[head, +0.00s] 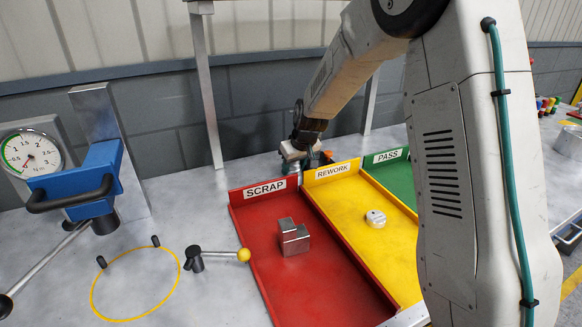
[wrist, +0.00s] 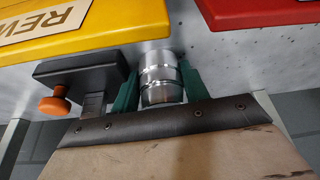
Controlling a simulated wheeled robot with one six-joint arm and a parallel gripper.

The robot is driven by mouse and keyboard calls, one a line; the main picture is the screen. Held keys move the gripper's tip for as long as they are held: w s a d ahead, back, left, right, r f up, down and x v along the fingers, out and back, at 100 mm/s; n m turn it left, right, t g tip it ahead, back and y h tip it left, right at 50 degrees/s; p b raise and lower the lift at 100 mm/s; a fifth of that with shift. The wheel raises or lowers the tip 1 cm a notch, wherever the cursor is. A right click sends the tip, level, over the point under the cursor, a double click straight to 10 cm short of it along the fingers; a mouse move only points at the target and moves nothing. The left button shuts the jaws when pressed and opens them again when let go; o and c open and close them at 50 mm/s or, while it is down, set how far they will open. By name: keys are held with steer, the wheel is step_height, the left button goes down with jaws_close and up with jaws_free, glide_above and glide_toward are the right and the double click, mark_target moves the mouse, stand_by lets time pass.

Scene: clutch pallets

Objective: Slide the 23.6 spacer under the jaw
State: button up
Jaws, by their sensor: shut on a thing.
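My gripper (wrist: 157,84) is shut on a shiny metal cylinder, the spacer (wrist: 160,76), held between its two green fingers. No size marking on it can be read. In the head view my gripper (head: 311,160) is at the back of the bench, behind the red and yellow trays, and the spacer there is mostly hidden. At the far left stands a blue press-like head (head: 88,182) with a black handle and a dark round foot. I cannot tell for certain which part is the jaw. A dial gauge (head: 31,153) is next to it.
A red SCRAP tray (head: 262,213) holds a stepped metal block (head: 292,238). A yellow REWORK tray (head: 340,222) holds a round metal piece (head: 376,219). A green PASS tray (head: 393,172) is farther right. A yellow-knobbed lever (head: 215,257) stands left of the red tray. A black block (wrist: 82,70) is beside one finger.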

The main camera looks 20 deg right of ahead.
steer(key=shift+d, duration=0.15)
steer(key=o, duration=1.3)
steer(key=shift+d, duration=0.1)
steer(key=shift+c, duration=0.4)
